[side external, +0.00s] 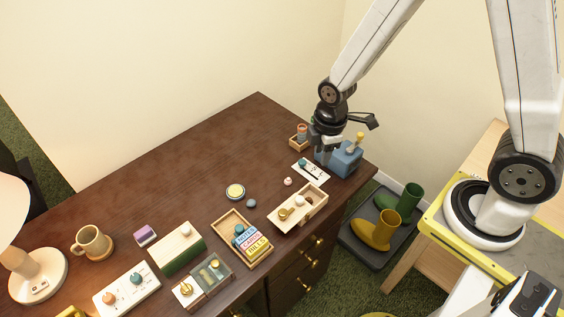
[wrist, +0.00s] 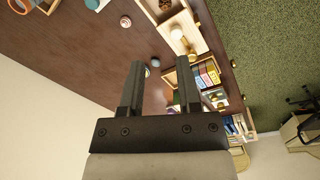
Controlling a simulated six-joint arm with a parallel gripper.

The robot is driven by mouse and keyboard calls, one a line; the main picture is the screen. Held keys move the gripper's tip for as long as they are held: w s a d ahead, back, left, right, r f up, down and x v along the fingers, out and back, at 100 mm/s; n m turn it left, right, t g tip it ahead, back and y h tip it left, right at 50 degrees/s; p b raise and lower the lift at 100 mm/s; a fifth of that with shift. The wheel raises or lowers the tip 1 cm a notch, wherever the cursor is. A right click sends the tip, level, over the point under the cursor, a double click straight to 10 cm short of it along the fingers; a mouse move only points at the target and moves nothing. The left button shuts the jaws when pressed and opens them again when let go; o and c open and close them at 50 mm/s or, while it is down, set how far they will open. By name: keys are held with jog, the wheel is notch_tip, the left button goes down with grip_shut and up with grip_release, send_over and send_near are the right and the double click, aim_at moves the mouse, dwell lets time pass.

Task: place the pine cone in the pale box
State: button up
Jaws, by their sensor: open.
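The pale box (side external: 315,207) is a long wooden tray near the desk's front edge, with a lid carrying a round knob over one end. A small brown lump, apparently the pine cone (side external: 299,200), shows in its uncovered part. In the wrist view the pale box (wrist: 186,17) is at the top, with the brown, rough lump (wrist: 165,4) inside, partly cut by the frame edge. My gripper (side external: 327,149) hangs beside the blue box at the desk's right end, away from the pale box. Its fingers (wrist: 161,68) are apart with nothing between them.
A blue box (side external: 339,160) with a yellow-topped knob and a small wooden tray (side external: 298,142) stand close to my gripper. A white switch plate (side external: 311,171) lies below it. A wooden tray of labelled blocks (side external: 250,243) is left of the pale box. The desk's back is clear.

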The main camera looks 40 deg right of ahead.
jog(key=s+d+r+m+t, duration=0.1)
jog(key=s+d+r+m, duration=0.1)
jog(key=s+r+m, duration=0.3)
jog(key=shift+d+r+m+t, duration=0.4)
jog(key=shift+r+m, duration=1.1)
jog(key=shift+m, duration=2.2)
jog(key=shift+c, duration=0.2)
